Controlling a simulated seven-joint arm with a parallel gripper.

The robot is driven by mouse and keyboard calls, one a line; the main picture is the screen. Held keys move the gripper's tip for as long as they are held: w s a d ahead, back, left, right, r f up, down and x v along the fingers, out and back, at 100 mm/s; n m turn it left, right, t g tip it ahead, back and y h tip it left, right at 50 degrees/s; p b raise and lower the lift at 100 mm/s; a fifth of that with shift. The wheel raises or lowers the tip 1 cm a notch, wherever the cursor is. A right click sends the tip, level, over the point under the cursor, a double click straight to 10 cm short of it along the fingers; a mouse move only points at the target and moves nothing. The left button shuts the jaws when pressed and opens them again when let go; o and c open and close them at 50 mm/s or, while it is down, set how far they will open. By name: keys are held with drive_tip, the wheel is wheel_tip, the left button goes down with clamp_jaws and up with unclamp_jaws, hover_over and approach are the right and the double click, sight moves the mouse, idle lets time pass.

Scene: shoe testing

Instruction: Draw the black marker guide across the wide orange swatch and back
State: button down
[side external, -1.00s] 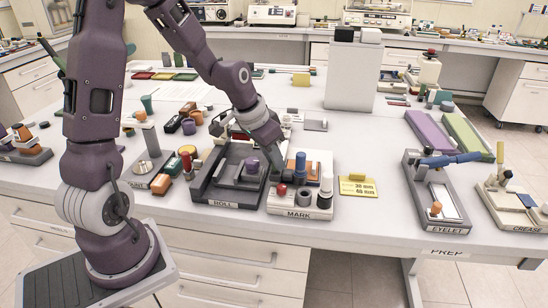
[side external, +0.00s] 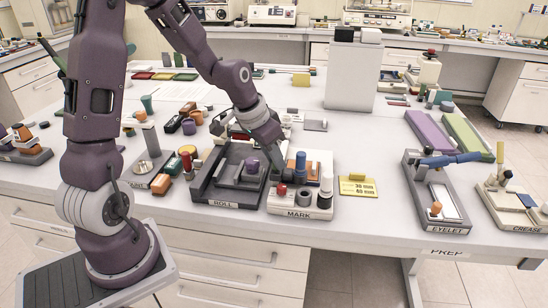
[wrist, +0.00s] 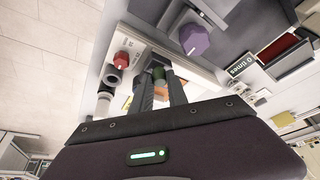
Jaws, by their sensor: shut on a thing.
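The station labelled MARK (side external: 298,213) stands near the table's front edge. My gripper (side external: 281,173) is low over the station's left part, left of the blue post (side external: 300,165). In the wrist view my gripper (wrist: 160,78) is shut on a dark piece (wrist: 158,74), which I take as the marker guide. Its lower end is hidden, so contact with the swatch cannot be told.
A red knob (side external: 282,189), a grey ring (side external: 303,197) and a white cylinder with a black lower part (side external: 326,185) stand along the station's front. The ROLL station (side external: 228,196) is close on the left.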

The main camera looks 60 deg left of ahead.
drive_tip(key=w+a, duration=1)
drive_tip(key=shift+w+a, duration=0.1)
drive_tip(key=shift+r, duration=0.1)
drive_tip(key=c, duration=1.3)
unclamp_jaws()
drive_tip(key=v, duration=0.7)
